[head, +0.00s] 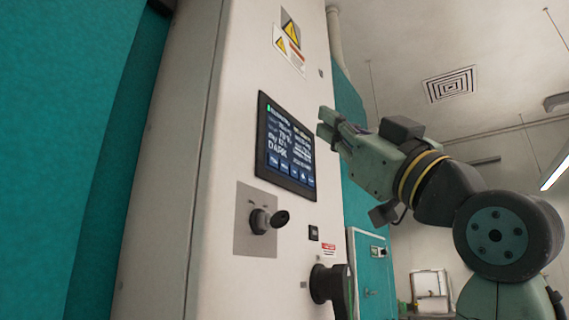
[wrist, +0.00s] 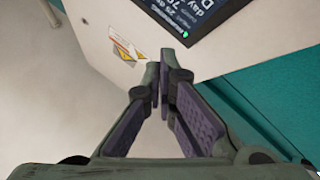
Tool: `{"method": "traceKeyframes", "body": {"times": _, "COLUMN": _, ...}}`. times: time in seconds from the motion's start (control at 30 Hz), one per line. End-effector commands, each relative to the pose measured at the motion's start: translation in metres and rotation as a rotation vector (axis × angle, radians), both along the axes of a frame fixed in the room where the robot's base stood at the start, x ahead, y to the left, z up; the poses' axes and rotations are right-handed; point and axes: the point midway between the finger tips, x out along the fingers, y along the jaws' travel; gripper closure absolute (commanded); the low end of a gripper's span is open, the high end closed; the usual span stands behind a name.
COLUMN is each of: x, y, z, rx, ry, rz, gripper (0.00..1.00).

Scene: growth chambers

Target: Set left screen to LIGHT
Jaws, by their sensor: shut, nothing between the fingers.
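The screen (head: 286,150) is a dark touch panel on the pale cabinet front in the head view. It shows the word DARK in large letters, smaller readouts above it and a row of blue buttons along its bottom edge. Part of the screen (wrist: 195,12) shows at the top of the wrist view, cut off by the frame. My gripper (head: 322,122) is shut and empty, just right of the screen's upper right part, and appears apart from it. In the wrist view my gripper (wrist: 162,68) has its fingertips together, below the screen's edge.
Below the screen are a key switch (head: 268,220) on a grey plate and a large black rotary handle (head: 328,284), both sticking out. Warning stickers (head: 288,46) sit above the screen. A teal door (head: 374,275) with a small panel stands behind. Open room lies to the right.

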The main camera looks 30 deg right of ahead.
Motion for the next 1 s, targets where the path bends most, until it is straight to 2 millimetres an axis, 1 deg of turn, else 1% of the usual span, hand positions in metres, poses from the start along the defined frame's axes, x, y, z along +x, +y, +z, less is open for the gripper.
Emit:
{"method": "traceKeyframes", "body": {"times": 0.03, "x": -0.003, "y": -0.001, "z": 0.001, "rx": -0.012, "ry": 0.007, "rz": -0.016, "gripper": 1.00}}
{"method": "traceKeyframes", "body": {"times": 0.17, "x": -0.004, "y": -0.001, "z": -0.001, "rx": -0.014, "ry": 0.017, "rz": -0.008, "gripper": 1.00}}
{"method": "traceKeyframes", "body": {"times": 0.5, "x": -0.009, "y": -0.033, "z": -0.019, "rx": 0.073, "ry": 0.040, "rz": 0.028, "gripper": 1.00}}
{"method": "traceKeyframes", "body": {"times": 0.6, "x": -0.010, "y": -0.039, "z": -0.021, "rx": 0.089, "ry": 0.041, "rz": 0.034, "gripper": 1.00}}
{"method": "traceKeyframes", "body": {"times": 1.0, "x": -0.010, "y": -0.040, "z": -0.022, "rx": 0.095, "ry": 0.040, "rz": 0.037, "gripper": 1.00}}
